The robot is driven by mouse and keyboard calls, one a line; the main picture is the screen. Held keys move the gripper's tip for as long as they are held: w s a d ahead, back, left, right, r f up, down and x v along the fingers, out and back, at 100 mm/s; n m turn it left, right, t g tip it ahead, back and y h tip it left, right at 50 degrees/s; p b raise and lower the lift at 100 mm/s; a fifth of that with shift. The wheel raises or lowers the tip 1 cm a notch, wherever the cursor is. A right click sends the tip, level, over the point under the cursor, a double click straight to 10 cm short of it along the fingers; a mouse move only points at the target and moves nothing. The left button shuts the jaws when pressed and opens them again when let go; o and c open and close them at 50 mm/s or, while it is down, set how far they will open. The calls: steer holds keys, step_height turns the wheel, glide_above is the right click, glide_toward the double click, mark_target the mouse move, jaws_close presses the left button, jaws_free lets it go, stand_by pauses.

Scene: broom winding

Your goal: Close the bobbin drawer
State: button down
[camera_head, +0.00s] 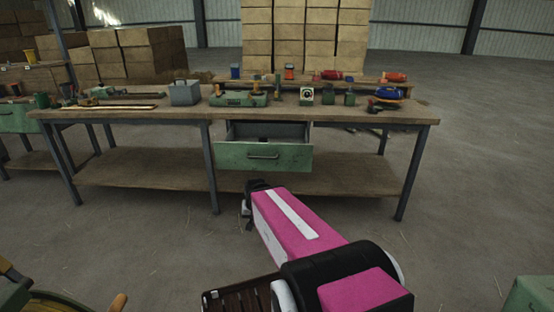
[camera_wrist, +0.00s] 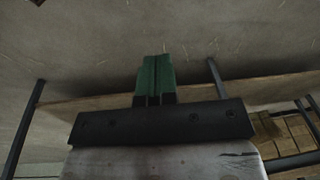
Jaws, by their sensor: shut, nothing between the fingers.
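The bobbin drawer (camera_head: 264,157) is a green-fronted metal drawer with a dark bar handle, under the middle of the workbench in the head view. It is pulled open, and its grey interior shows behind the front. My gripper (camera_head: 247,205) is low in front of the bench, below and slightly left of the drawer front, and apart from it. In the wrist view my gripper's green fingers (camera_wrist: 155,75) are together with nothing between them. The drawer cannot be made out in the wrist view.
The workbench (camera_head: 350,112) carries several tools, a grey metal box (camera_head: 185,93) and small containers. A wooden lower shelf (camera_head: 140,173) spans between its metal legs. Stacked cardboard boxes (camera_head: 305,35) stand behind. Open concrete floor lies to the right.

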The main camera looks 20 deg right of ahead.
steer(key=w+d+r+m+t, duration=0.2)
steer(key=w+m+t, duration=0.35)
steer(key=m, duration=0.45)
steer(key=m+t+h, duration=0.7)
steer(key=m+t, duration=0.2)
steer(key=m, duration=1.9)
glide_toward(283, 154)
steer(key=shift+n, duration=0.3)
steer(key=x, duration=0.7)
steer(key=shift+w+d+f, duration=0.1)
steer(key=shift+w+f, duration=0.1)
steer(key=shift+w, duration=0.1)
